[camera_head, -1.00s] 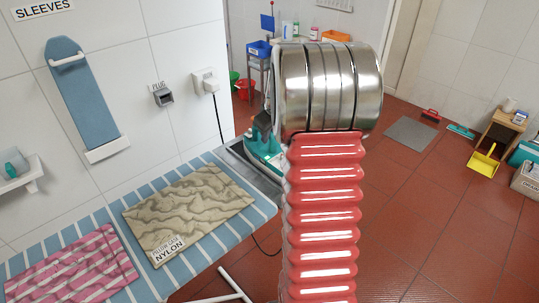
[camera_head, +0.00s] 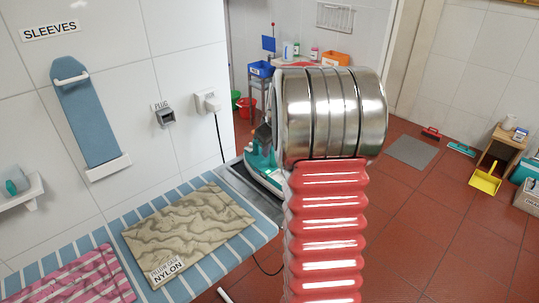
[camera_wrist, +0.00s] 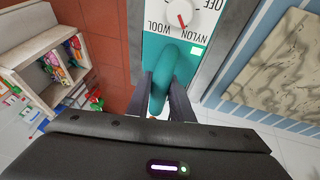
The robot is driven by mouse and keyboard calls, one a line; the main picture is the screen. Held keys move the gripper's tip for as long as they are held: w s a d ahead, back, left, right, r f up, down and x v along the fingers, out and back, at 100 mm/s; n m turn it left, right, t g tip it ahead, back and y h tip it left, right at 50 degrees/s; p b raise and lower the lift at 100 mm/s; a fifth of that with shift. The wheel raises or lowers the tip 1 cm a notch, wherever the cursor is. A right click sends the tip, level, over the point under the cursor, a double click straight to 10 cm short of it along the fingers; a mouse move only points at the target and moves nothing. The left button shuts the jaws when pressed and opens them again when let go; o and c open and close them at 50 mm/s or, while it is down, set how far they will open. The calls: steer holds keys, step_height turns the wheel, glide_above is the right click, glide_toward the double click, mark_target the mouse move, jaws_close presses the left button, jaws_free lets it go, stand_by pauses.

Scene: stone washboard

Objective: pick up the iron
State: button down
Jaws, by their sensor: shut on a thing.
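The teal and white iron (camera_head: 262,163) is at the far end of the ironing board, at the metal rest (camera_head: 236,177), partly hidden behind my red and steel arm. I cannot tell whether it touches the rest. In the wrist view its teal handle (camera_wrist: 168,68) runs between my two dark fingers, and its white dial (camera_wrist: 182,18) with a red pointer and the words OFF, NYLON and WOOL faces me. My gripper (camera_wrist: 160,100) is shut on this handle. In the head view the gripper is mostly hidden behind my arm.
A beige pillowcase (camera_head: 188,232) labelled NYLON and a pink striped cloth (camera_head: 85,277) lie on the blue striped board (camera_head: 245,235). A black cord hangs from the wall socket (camera_head: 207,101). A shelf of small items (camera_wrist: 48,60) shows at the left of the wrist view.

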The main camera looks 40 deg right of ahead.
step_height(320, 180, up, 8)
steer(key=shift+f, duration=0.1)
stand_by(0.6)
steer(key=c, duration=2.1)
jaws_free()
jaws_close()
steer(key=shift+d, duration=0.1)
